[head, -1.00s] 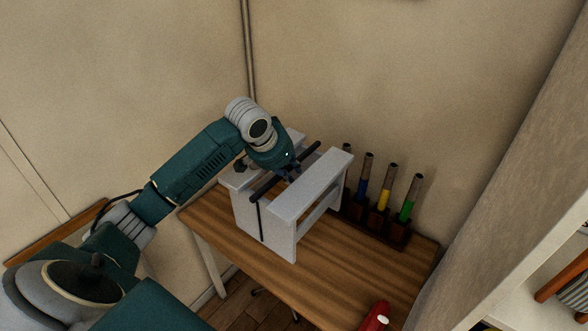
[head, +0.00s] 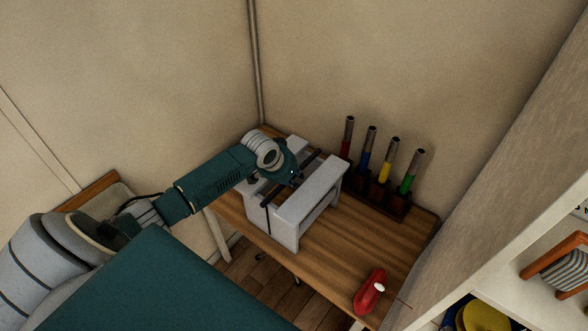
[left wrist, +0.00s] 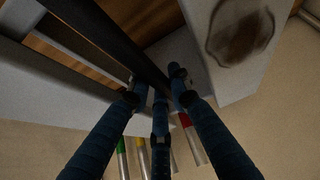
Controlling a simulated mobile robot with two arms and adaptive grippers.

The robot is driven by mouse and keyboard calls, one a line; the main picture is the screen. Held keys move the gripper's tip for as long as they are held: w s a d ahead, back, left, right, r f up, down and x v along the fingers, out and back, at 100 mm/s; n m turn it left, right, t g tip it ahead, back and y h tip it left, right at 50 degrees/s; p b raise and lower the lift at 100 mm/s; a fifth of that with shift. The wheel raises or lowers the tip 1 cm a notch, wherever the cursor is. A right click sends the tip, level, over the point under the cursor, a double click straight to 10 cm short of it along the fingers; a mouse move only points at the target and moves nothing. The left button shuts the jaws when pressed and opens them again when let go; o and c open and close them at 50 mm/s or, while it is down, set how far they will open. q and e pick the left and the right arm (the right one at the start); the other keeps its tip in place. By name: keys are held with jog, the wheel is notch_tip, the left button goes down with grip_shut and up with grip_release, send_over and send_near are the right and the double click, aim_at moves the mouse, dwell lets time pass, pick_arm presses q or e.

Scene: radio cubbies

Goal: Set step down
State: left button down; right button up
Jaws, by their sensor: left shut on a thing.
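The step (head: 318,186) is a pale grey-white stool with two slabs, a gap between them and a black bar (head: 312,159) running across the gap. It looks upright, over the left part of the wooden desk, with one leg near the front edge. I cannot tell whether its feet touch the desktop. My left gripper (head: 296,181) reaches down from the left and is shut on the bar. In the left wrist view the fingers (left wrist: 158,92) close around the bar (left wrist: 112,42), beside a pale slab with a dark round patch. My right gripper is not in view.
On the desk (head: 350,245), a dark rack (head: 385,201) of several colour-banded tubes stands along the back, just right of the step. A red object (head: 370,291) lies near the front right edge. Walls close the left and back. White shelving (head: 480,275) stands at right.

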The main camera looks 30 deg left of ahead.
pick_arm(q)
jog(key=shift+w, duration=0.1)
dwell(0.3)
jog(key=c, duration=1.6)
grip_release()
jog(key=shift+f, duration=0.2)
jog(key=shift+s, duration=0.2)
jog(key=shift+r, duration=0.1)
jog(key=b+v, duration=0.3)
jog(key=v, duration=0.7)
jog(key=shift+s+r, duration=0.2)
jog(key=shift+r, duration=0.05)
jog(key=shift+s+r+b, duration=0.3)
jog(key=shift+r, duration=0.35)
